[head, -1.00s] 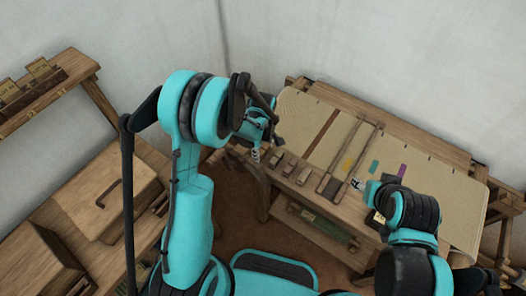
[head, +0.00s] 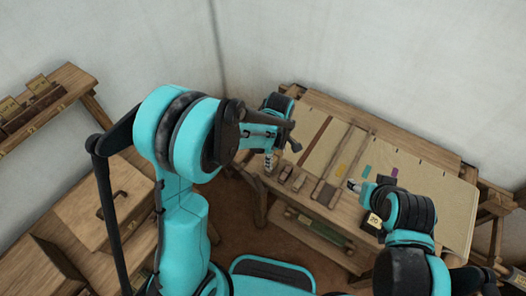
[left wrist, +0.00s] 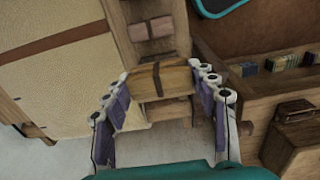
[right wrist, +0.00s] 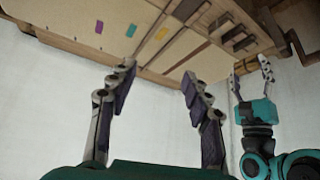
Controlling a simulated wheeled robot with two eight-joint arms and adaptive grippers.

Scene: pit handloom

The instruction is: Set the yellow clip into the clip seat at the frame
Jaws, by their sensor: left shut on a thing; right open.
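My left gripper (head: 268,162) is at the loom's left front corner. In the left wrist view its fingers (left wrist: 162,82) stand either side of a yellow-brown block (left wrist: 172,74) with a dark line across it. A yellowish piece (right wrist: 251,62) shows between the same fingers in the right wrist view. I take this as the yellow clip, but its shape is unclear. The loom frame (head: 338,148) stands to the right, with small wooden blocks (head: 299,180) at its front edge; I cannot tell which part is the clip seat. My right gripper (head: 352,186) is open and empty (right wrist: 158,82).
The cloth (head: 425,180) bears flat yellow (head: 341,169) and teal (head: 366,171) patches. A chest (head: 100,205) and a shelf (head: 45,105) are at left.

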